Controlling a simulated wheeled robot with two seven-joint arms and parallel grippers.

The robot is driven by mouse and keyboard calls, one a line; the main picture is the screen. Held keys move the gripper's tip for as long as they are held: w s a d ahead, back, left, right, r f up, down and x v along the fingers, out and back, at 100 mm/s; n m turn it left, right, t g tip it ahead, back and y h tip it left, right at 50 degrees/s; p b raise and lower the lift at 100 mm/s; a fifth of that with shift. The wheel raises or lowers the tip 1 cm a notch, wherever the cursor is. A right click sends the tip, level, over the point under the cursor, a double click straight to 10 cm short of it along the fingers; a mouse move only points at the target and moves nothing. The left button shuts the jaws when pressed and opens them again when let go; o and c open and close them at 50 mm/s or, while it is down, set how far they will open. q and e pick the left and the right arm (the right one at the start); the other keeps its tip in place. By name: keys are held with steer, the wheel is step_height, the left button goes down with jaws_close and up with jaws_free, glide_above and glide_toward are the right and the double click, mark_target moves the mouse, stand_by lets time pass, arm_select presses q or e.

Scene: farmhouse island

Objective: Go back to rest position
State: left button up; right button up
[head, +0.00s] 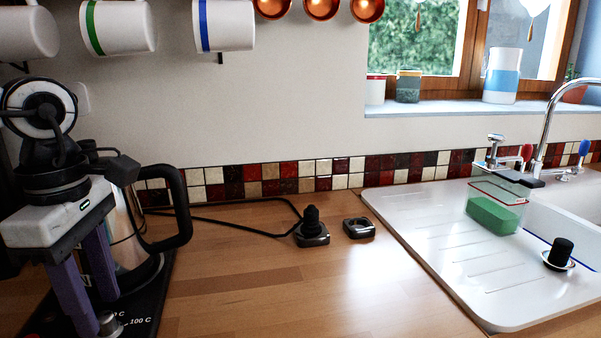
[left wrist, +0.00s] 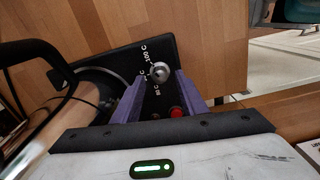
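My left gripper (head: 98,312) is at the lower left of the head view, pointing down over the black kettle base. Its two purple fingers are apart, with nothing held between them. In the left wrist view the open fingers (left wrist: 160,78) frame a silver knob (left wrist: 159,72) on the base panel; I cannot tell whether they touch it. A kettle (head: 180,215) with a black handle stands right behind the gripper, partly hidden by it. Its handle also shows at the left of the left wrist view (left wrist: 52,75). My right gripper is in neither view.
The black kettle base (head: 150,300) carries temperature marks. A black cable runs to a plug (head: 311,230) beside a small socket piece (head: 358,228). Mugs (head: 117,27) hang above. The middle wooden counter is clear.

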arm_select(q)
step_height(320, 180, down, 2)
steer(key=shift+f, duration=0.1)
steer(key=shift+r+n, duration=0.25)
steer(key=shift+n, duration=0.35)
steer(key=n, duration=0.5)
steer(key=shift+n, duration=0.4)
steer(key=n, duration=0.5)
steer(key=shift+r, duration=0.15)
steer(key=n+p, duration=0.1)
steer(key=n, duration=0.3)
steer(key=shift+n, duration=0.3)
steer(key=n+p, duration=0.2)
steer(key=n, duration=0.1)
steer(key=shift+r, duration=0.1)
steer(key=n+p, duration=0.2)
steer(key=shift+n+p, duration=0.35)
steer(key=shift+n, duration=0.05)
steer(key=shift+n+p, duration=0.5)
steer(key=shift+n, duration=0.1)
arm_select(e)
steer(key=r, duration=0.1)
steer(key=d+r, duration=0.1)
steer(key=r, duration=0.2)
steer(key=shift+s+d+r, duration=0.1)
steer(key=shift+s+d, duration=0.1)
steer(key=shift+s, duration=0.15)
